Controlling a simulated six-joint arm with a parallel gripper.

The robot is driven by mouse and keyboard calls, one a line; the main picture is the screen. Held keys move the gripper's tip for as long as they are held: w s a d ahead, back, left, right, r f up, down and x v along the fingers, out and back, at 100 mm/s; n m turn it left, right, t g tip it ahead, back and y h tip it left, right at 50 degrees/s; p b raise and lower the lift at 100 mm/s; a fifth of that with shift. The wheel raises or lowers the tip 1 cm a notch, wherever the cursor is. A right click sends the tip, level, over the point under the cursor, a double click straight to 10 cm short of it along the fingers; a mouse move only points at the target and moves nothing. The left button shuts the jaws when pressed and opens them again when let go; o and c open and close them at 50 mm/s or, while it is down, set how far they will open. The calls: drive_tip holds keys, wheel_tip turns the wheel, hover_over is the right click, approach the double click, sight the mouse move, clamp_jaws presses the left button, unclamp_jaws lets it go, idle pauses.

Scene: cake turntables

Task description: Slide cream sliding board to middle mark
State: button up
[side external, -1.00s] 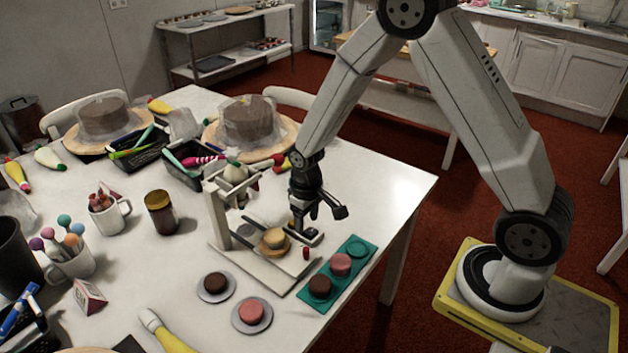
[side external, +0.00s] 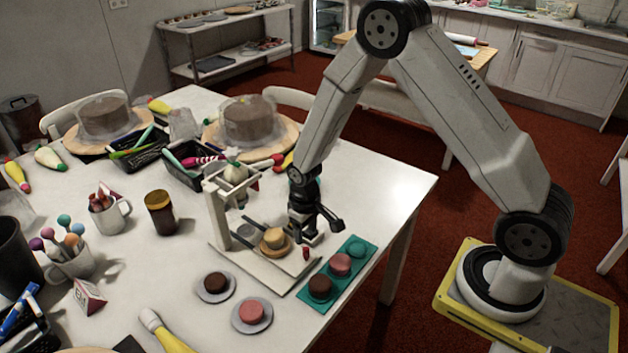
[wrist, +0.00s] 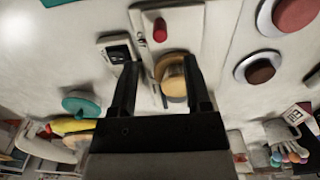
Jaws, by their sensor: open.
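A cream-coloured board (wrist: 185,35) shows in the wrist view with a small upright red peg (wrist: 160,30) near its end. A yellow cake (side external: 274,238) sits on a round tan disc beside the dark rails of a white stand (side external: 218,215). In the side view I cannot clearly separate the board from the pale base plate (side external: 272,275), and I cannot make out a middle mark. My gripper (side external: 308,240) is open and points down, close to the right of the cake and the red peg. In the wrist view, the cake (wrist: 174,78) appears between my fingers (wrist: 160,75); no contact shows.
A teal tray (side external: 354,246) holding small cakes lies just right of the base plate. Two small plates with a brown cake (side external: 215,281) and a pink cake (side external: 252,311) lie in front. A small dark-faced device (wrist: 118,50) lies beside the board.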

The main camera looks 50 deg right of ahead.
sight(305, 248)
drive_tip(key=shift+f, duration=3.15)
drive_tip(key=shift+c, duration=0.5)
clamp_jaws()
drive_tip(key=shift+w, duration=5.45)
drive_tip(key=shift+w+r, duration=0.1)
drive_tip(key=shift+w, duration=0.6)
